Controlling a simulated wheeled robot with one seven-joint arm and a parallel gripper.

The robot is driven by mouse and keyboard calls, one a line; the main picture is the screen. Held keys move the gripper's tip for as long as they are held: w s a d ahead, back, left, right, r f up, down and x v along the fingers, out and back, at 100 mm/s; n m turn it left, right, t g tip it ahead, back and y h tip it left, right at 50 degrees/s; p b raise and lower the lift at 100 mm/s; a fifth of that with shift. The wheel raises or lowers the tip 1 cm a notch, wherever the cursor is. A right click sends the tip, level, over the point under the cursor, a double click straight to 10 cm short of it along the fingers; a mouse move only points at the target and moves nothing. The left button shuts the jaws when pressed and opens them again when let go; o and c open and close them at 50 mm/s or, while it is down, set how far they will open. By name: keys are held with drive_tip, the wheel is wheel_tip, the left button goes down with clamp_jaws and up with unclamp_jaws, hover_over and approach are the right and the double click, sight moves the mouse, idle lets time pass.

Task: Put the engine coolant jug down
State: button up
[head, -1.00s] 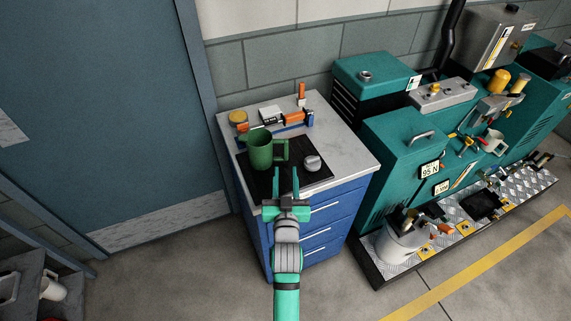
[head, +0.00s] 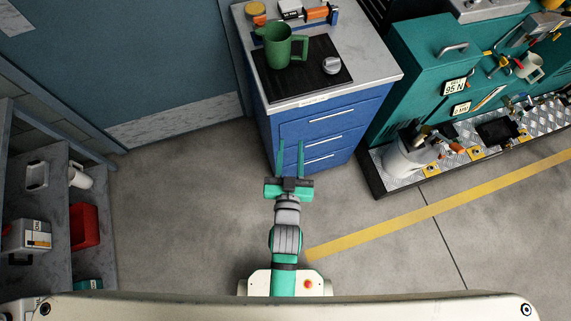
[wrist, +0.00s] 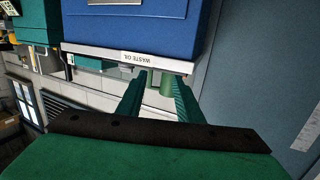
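The green jug (head: 279,47) with a side handle stands upright on a black ribbed mat (head: 320,82) on top of the blue drawer cabinet. I cannot read a label on it. My gripper (head: 290,145) is open and empty in front of the cabinet, clear of the jug. In the wrist view, my two spread fingers (wrist: 153,82) point toward the cabinet edge, which reads "WASTE OIL". Part of the green jug (wrist: 166,84) shows beyond them there.
A grey knob-like item (head: 331,65) sits on the mat, right of the jug. An orange tool (head: 316,14) and a yellow tin (head: 255,9) lie behind. A shelf (head: 88,180) stands left, a teal machine (head: 425,68) right. The floor between is clear.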

drive_tip(key=s+r, duration=0.1)
drive_tip(key=s, duration=1)
drive_tip(key=s+a+r+n+g, duration=0.1)
drive_tip(key=s, duration=1.1)
drive_tip(key=shift+a+r+g+y, duration=0.25)
drive_tip(key=shift+g+y, duration=0.05)
drive_tip(key=shift+y, duration=0.1)
drive_tip(key=shift+s, duration=0.1)
